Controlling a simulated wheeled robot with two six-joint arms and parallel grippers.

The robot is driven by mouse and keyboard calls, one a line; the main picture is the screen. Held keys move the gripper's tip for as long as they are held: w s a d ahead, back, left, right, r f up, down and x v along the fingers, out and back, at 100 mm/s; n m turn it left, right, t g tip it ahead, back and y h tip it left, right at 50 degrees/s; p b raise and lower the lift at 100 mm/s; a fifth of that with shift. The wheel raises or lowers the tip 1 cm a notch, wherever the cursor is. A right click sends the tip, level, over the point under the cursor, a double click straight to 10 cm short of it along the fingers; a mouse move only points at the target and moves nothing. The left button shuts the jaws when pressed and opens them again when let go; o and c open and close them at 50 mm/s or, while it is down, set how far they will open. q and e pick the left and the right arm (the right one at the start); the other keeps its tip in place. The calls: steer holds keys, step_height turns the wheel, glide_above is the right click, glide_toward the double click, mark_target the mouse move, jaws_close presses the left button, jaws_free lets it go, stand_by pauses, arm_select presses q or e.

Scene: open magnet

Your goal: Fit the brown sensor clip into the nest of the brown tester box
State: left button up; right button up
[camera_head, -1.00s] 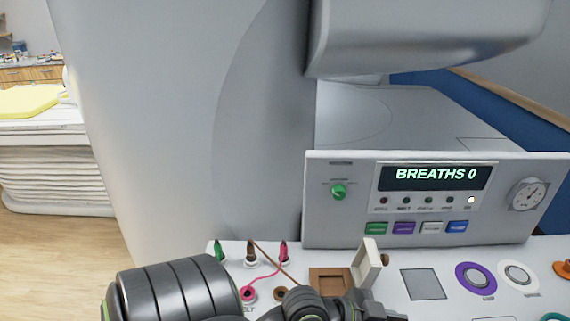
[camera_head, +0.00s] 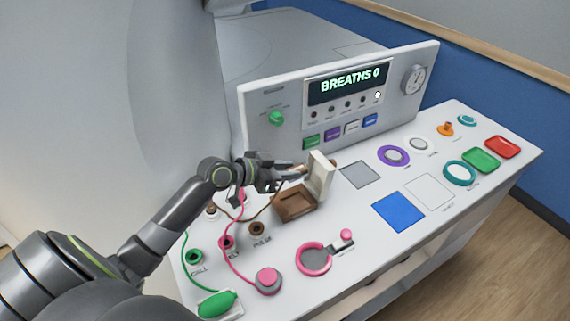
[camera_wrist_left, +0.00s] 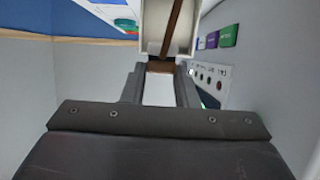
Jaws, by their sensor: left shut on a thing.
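The brown tester box (camera_head: 296,203) sits on the white console top, with its cream lid (camera_head: 320,175) standing open at its right side. Its brown nest faces up. My left gripper (camera_head: 290,172) is above the box's far side, close to the lid, and is shut on the brown sensor clip. The clip (camera_wrist_left: 160,67) shows as a small brown piece between the fingers in the left wrist view; most of it is hidden. A brown cord (camera_wrist_left: 172,25) crosses in front of the cream shape there. My right gripper is not in view.
Behind stands a grey panel (camera_head: 290,120) reading BREATHS 0. Pink (camera_head: 230,265) and green (camera_head: 185,262) cords lie left of the box. A pink ring (camera_head: 313,259), grey square (camera_head: 360,175) and blue square (camera_head: 398,212) lie in front and right.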

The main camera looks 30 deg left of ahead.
arm_select(q)
steer(key=shift+w+a+r, duration=0.15)
steer(key=shift+w+a, duration=0.25)
steer(key=shift+a, duration=0.05)
steer(key=shift+f+b, duration=0.4)
step_height(320, 180, down, 6)
steer(key=b, duration=0.4)
steer(key=shift+r, duration=0.2)
step_height(320, 180, down, 2)
steer(key=shift+f+b, duration=0.25)
steer(key=shift+b, duration=1)
steer(key=shift+f+b, duration=1.4)
steer(key=shift+b, duration=0.05)
